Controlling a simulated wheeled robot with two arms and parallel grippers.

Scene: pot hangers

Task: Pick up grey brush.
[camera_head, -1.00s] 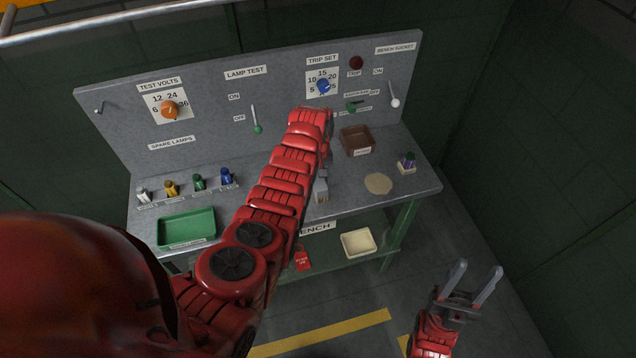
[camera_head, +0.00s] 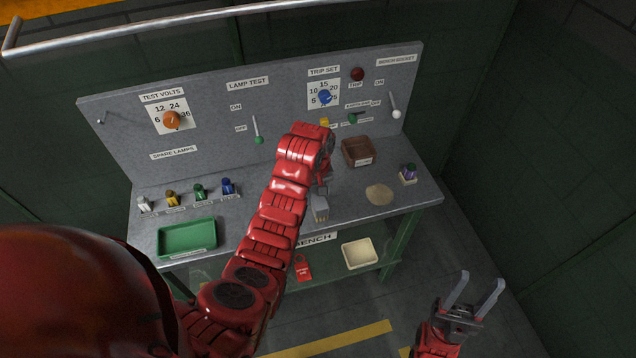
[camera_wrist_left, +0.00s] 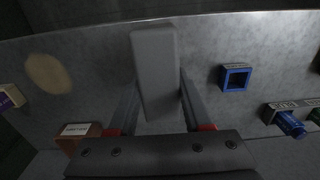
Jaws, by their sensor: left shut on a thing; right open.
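The grey brush (camera_head: 320,208) shows in the head view below my left gripper (camera_head: 322,188), over the front middle of the bench top. In the left wrist view the brush (camera_wrist_left: 155,68) is a plain grey block between the two fingers of my left gripper (camera_wrist_left: 160,95), which is shut on it. I cannot tell whether the brush touches the bench. My right gripper (camera_head: 481,284) is open and empty, off the bench at the lower right.
A control panel (camera_head: 205,125) rises behind. A cream tray (camera_head: 359,253) sits below.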

